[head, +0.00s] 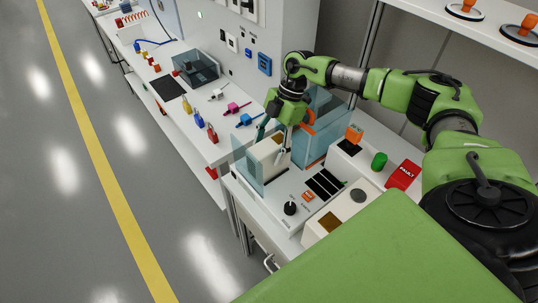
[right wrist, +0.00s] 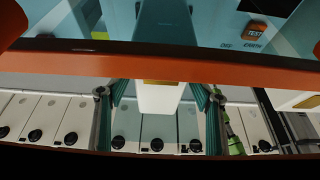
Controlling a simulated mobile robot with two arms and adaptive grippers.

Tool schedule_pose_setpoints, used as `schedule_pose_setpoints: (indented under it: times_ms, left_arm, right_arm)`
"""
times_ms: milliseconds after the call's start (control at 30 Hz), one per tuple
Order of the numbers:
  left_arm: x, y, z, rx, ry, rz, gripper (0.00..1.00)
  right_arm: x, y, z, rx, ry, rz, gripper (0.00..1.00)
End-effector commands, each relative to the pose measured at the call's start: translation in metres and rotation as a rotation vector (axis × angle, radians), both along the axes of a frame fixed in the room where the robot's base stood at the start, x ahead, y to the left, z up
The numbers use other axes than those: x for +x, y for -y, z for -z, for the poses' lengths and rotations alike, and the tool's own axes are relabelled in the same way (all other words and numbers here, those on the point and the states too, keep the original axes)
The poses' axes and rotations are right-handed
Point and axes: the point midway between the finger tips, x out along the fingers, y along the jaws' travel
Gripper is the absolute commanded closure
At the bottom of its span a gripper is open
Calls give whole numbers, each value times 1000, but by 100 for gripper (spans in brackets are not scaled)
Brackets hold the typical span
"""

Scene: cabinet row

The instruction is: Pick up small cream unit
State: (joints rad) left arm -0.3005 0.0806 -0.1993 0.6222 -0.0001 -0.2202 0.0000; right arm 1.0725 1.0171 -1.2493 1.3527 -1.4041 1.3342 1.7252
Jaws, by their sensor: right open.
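A cream unit (head: 262,153) stands inside the clear-walled enclosure on the white bench in the head view. My right gripper (head: 273,143) points down over it, fingers apart, partly covering it. In the right wrist view, a cream block (right wrist: 160,98) with a gold strip shows between the teal fingers of my right gripper (right wrist: 159,104). A gap shows on each side of the block, and the gripper holds nothing. I cannot tell how far the fingertips reach down beside it. My left gripper is out of view.
Clear panels (head: 247,165) stand close around the gripper. A black knob (head: 290,208), dark slots (head: 324,184), an orange-topped box (head: 353,134), a green cylinder (head: 379,160) and a red FAULT block (head: 403,175) are nearby. Another cream box (head: 313,229) sits at the bench's front.

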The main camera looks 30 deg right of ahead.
Motion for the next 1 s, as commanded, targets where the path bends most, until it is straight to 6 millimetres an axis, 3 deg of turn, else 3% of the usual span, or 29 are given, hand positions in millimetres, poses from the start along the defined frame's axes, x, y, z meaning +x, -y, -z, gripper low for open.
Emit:
schedule_pose_setpoints:
  times_ms: [1000]
  left_arm:
    - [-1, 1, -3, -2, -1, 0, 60]
  right_arm:
    - [0, 0, 7, 0, 1, 0, 40]
